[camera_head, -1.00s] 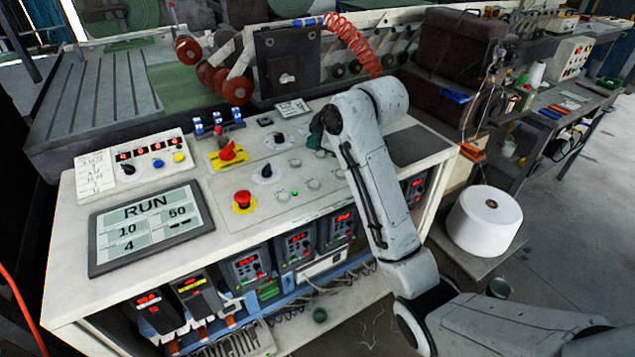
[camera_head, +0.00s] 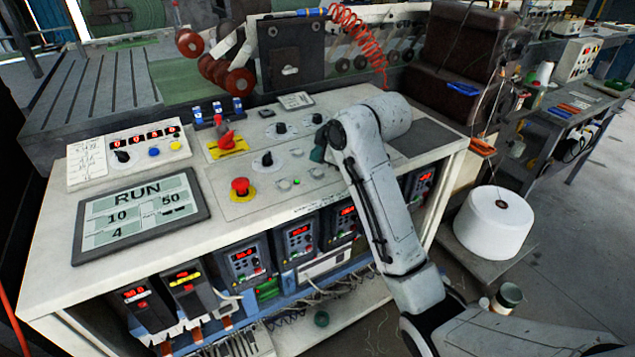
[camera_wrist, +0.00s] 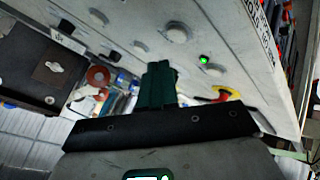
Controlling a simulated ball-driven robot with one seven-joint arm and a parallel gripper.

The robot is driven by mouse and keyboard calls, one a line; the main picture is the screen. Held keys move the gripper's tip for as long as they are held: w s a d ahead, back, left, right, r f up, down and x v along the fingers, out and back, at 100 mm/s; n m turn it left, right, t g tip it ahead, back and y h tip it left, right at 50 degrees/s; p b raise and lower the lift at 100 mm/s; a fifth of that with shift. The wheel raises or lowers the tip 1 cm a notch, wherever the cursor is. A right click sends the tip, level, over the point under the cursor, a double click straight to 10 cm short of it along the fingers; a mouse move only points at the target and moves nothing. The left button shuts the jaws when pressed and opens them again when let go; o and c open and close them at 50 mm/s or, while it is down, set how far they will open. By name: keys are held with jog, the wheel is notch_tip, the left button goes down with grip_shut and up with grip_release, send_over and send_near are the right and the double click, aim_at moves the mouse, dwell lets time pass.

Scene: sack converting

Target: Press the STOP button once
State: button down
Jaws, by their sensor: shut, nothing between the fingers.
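A red mushroom button (camera_head: 240,186) on a yellow base stands on the sloped white control panel, left of my arm. Several small round pale buttons (camera_head: 316,172) and a lit green lamp (camera_head: 297,181) sit between it and my gripper. I cannot read their labels, so I cannot tell which is marked STOP. My gripper (camera_head: 318,152) is partly hidden by my arm in the head view, above the right part of the panel. In the wrist view its dark green fingers (camera_wrist: 157,82) are shut and empty, near grey round buttons (camera_wrist: 178,33) and the green lamp (camera_wrist: 203,60). Contact is not visible.
A display (camera_head: 140,215) reads RUN. A red handle on a yellow plate (camera_head: 227,145), black knobs (camera_head: 267,160) and blue switches (camera_head: 218,110) rise from the panel. A dark box (camera_head: 290,60) stands behind. A white spool (camera_head: 494,222) stands at right.

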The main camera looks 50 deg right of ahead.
aim_at(320, 175)
jog(key=shift+f, duration=0.8)
dwell(1.5)
jog(key=shift+f, duration=0.75)
dwell(0.6)
jog(key=shift+r, duration=0.1)
jog(key=shift+r+p, duration=0.75)
jog(key=shift+r, duration=0.1)
notch_tip(320, 175, up, 5)
jog(key=p, duration=0.5)
